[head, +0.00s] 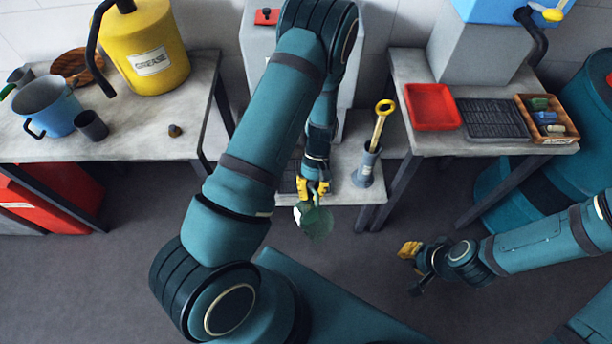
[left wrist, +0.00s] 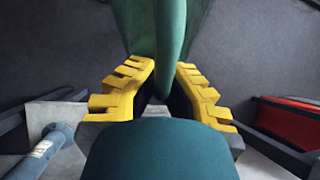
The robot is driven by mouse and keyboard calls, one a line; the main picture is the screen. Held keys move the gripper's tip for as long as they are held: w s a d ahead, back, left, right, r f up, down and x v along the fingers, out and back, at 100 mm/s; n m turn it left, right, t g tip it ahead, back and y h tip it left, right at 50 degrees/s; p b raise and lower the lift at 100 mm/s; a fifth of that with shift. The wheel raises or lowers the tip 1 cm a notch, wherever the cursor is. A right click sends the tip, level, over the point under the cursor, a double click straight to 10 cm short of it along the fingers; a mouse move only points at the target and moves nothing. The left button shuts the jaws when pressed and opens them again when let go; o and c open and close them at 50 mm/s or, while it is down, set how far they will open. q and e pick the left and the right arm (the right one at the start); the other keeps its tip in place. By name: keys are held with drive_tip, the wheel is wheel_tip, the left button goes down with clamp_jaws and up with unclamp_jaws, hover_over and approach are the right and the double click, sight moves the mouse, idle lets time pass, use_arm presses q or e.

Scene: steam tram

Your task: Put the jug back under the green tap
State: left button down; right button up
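A green jug (head: 318,224) hangs below my left gripper (head: 313,188), over the floor in front of the low middle shelf. In the left wrist view the yellow fingers of my left gripper (left wrist: 162,88) are closed on both sides of the jug's green handle (left wrist: 173,45). The jug's body (left wrist: 205,25) shows behind the handle. My right gripper (head: 412,262) is over the floor to the right, away from the jug; its finger opening is unclear. I cannot see a green tap; my left arm covers much of the middle housing (head: 258,42).
The low middle shelf (head: 345,190) bears a dark grid (head: 288,182) and a grey holder (head: 366,170) with a yellow-handled tool. The left table (head: 150,135) holds a yellow grease can (head: 150,60) and a blue pot (head: 48,105). The right table holds a red tray (head: 432,106).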

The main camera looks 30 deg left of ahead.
use_arm(q)
drive_tip(key=s+a+f+n+t+h, duration=0.1)
drive_tip(key=a+f+n+t+h, duration=0.1)
drive_tip(key=f+n+t+h, duration=0.3)
drive_tip(key=s+a+f+n+t+h, duration=0.1)
drive_tip(key=s+f+n+t+h, duration=0.2)
drive_tip(key=f+n, duration=0.5)
drive_tip(key=s+a+f+n+t+y+b, duration=0.1)
drive_tip(key=a+f+n+t+y, duration=0.25)
drive_tip(key=a+n+t, duration=0.3)
drive_tip(key=s+a+f+n+t+y+b, duration=0.1)
drive_tip(key=a+f+n+t+y, duration=0.1)
drive_tip(key=a+f+n+t, duration=0.35)
drive_tip(key=r+b, duration=0.1)
hover_over(294, 191)
drive_tip(key=shift+s+r, duration=0.2)
drive_tip(key=shift+s, duration=0.05)
drive_tip(key=f, duration=0.1)
drive_tip(key=f+b, duration=0.2)
drive_tip(key=shift+w+f, duration=0.25)
drive_tip(key=shift+f, duration=0.1)
drive_tip(key=shift+r, duration=0.1)
